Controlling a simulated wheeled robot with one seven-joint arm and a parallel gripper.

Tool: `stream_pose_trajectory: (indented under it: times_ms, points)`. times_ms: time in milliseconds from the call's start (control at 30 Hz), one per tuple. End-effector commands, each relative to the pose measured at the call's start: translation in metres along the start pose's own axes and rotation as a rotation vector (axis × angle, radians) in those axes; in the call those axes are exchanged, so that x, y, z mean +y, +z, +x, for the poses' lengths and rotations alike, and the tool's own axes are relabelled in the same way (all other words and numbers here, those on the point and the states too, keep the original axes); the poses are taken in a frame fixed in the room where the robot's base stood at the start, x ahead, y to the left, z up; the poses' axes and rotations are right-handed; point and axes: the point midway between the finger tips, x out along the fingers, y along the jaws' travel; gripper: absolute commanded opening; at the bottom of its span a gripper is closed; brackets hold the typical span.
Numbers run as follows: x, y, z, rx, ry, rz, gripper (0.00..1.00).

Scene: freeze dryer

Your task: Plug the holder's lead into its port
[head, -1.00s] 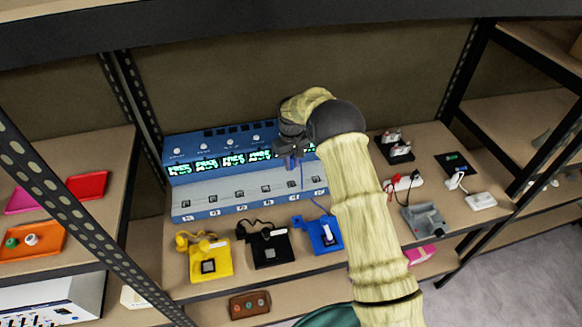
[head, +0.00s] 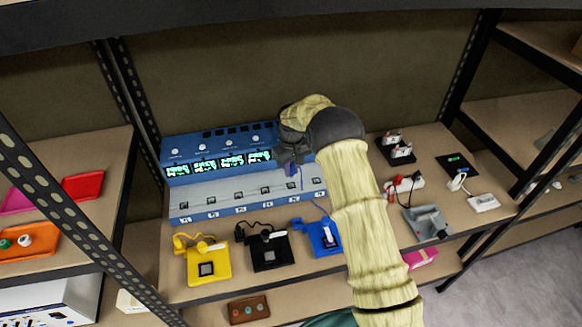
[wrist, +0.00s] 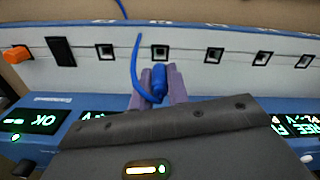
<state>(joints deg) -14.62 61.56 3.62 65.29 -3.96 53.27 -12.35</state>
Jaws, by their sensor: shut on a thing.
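My gripper (head: 291,165) is shut on a blue plug (wrist: 158,80), the end of a blue lead (wrist: 136,65). The plug sits between two purple fingers in the wrist view. It points toward a square black-rimmed port (wrist: 160,52) on the pale ledge of the blue freeze dryer (head: 180,205). A small gap seems to show between plug and port; contact cannot be told. The blue holder (head: 318,244), with a white-topped vial, stands on the shelf in front of the dryer. Part of the dryer's right side is hidden by my arm.
More ports line the ledge, with an orange piece (wrist: 16,55) at one end in the wrist view. A yellow holder (head: 208,270) and a black holder (head: 270,258) stand left of the blue one.

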Motion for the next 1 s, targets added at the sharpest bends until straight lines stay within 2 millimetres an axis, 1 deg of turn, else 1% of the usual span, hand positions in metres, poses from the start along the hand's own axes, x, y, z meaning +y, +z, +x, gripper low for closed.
stream_pose_trajectory:
  times_ms: [33, 667, 700, 733, 800, 1000]
  points:
    - [0.0, 0.0, 0.006, 0.0, 0.0, 0.0, 0.0]
    - [0.0, 0.0, 0.046, 0.0, 0.0, 0.0, 0.0]
    - [0.0, 0.0, 0.046, 0.001, 0.0, 0.0, 0.0]
    - [0.0, -0.001, 0.039, 0.002, 0.001, 0.0, 0.0]
    - [0.0, 0.0, 0.036, 0.001, 0.0, 0.0, 0.0]
    - [0.0, 0.0, 0.032, 0.0, 0.0, 0.0, 0.0]
